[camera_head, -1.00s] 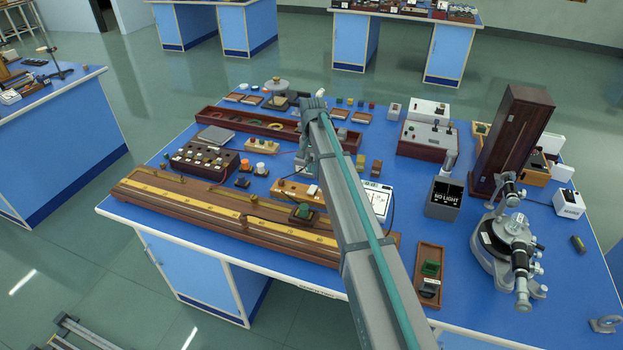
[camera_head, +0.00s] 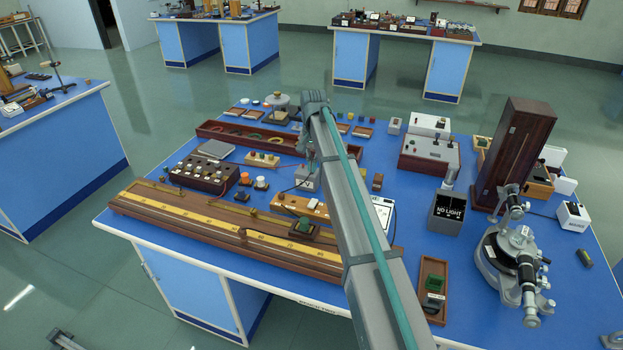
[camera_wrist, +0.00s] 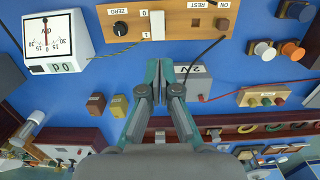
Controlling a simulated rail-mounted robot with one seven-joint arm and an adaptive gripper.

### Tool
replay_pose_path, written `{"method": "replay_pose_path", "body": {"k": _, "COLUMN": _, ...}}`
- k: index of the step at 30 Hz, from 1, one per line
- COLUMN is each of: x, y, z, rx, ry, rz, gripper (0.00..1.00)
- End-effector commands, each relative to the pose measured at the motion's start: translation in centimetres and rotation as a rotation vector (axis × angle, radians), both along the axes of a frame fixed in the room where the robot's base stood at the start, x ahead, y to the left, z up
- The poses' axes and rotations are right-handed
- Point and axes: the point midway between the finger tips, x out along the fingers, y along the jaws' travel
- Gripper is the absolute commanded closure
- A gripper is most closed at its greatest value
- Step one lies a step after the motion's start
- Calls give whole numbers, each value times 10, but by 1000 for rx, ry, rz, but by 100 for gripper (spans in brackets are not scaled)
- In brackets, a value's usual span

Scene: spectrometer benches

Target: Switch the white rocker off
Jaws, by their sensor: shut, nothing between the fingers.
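The white rocker (camera_wrist: 157,25) stands on an orange-brown wooden panel (camera_wrist: 178,30) at the top of the wrist view. Marks like "I" and "0" lie beside it; I cannot tell which side is pressed. My gripper (camera_wrist: 167,66) is shut and empty, its fingertips a little below the rocker in the picture and seemingly apart from it. In the head view the wooden panel (camera_head: 285,204) lies in the front middle of the bench, with the small white rocker (camera_head: 313,203) near its right part. My arm hides most of my gripper there.
Around the rocker are a black ZERO knob (camera_wrist: 120,28) and a RESET button (camera_wrist: 197,22). A grey 2V box (camera_wrist: 198,88) stands close to the right finger. A white dial meter (camera_wrist: 50,38) stands left. Thin wires cross near the panel.

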Motion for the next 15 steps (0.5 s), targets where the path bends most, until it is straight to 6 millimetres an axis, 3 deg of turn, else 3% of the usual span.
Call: {"method": "replay_pose_path", "body": {"k": 15, "x": 3, "y": 1, "z": 3, "rx": 39, "ry": 83, "rz": 1, "gripper": 100}}
